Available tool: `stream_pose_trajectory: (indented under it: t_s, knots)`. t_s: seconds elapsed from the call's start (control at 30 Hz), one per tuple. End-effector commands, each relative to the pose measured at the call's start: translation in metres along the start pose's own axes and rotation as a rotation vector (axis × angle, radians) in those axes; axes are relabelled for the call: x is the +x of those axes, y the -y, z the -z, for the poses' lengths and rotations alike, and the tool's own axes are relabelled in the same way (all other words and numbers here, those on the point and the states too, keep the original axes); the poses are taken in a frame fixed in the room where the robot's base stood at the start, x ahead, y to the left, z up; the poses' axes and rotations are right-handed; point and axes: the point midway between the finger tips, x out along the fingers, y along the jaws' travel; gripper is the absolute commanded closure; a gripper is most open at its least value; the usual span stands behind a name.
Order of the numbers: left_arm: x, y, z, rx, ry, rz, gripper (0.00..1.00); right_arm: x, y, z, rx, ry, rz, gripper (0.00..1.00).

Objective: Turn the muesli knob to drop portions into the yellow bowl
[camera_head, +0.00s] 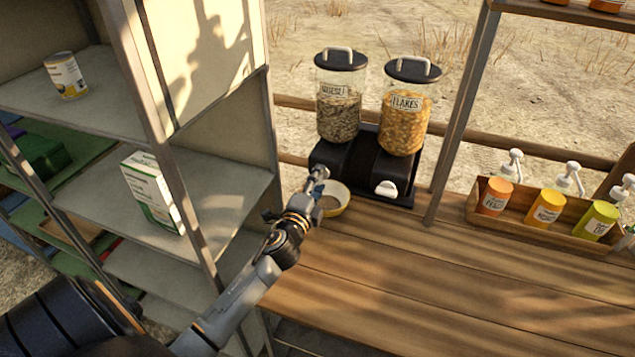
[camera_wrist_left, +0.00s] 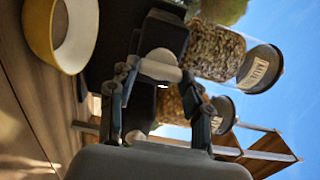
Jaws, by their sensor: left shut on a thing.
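The dispenser (camera_head: 365,165) stands at the back of the wooden counter, with a muesli canister (camera_head: 339,105) on the left and a flakes canister (camera_head: 404,120) on the right. My left gripper (camera_head: 318,180) is at the dispenser's left front. In the left wrist view its fingers are shut on the white muesli knob (camera_wrist_left: 160,65), one on each side. The knob is hidden by the gripper in the head view. The yellow bowl (camera_head: 334,210) stands on the counter beside the gripper, below the muesli side. The visible inside of the bowl (camera_wrist_left: 75,35) looks white and bare. My right gripper is not in view.
The white flakes knob (camera_head: 386,187) is to the right. A wooden crate (camera_head: 520,222) of pump bottles stands at the far right. A shelf (camera_head: 225,195) with a can (camera_head: 66,76) and a carton (camera_head: 150,193) is on the left. The counter's front is clear.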

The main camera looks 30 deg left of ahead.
Motion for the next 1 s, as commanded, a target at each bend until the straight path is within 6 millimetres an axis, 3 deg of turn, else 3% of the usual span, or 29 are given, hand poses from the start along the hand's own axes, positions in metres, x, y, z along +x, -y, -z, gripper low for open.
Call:
stream_pose_trajectory:
  t_s: [0.13, 0.17, 0.27, 0.67, 1.0]
  knots:
    - [0.0, 0.0, 0.0, -0.001, 0.0, -0.001, 0.83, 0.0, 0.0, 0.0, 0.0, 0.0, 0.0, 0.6]
    - [0.0, 0.0, 0.0, -0.001, 0.0, -0.001, 0.47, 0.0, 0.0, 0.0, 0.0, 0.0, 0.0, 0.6]
    - [0.0, 0.0, 0.0, -0.002, 0.0, -0.001, 0.28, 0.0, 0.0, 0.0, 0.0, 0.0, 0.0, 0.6]
    - [-0.006, -0.002, 0.0, -0.002, -0.001, -0.002, 0.28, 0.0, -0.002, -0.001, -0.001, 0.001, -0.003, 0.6]
    - [-0.072, -0.002, 0.001, -0.004, -0.001, -0.004, 0.28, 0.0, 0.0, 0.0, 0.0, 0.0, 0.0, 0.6]
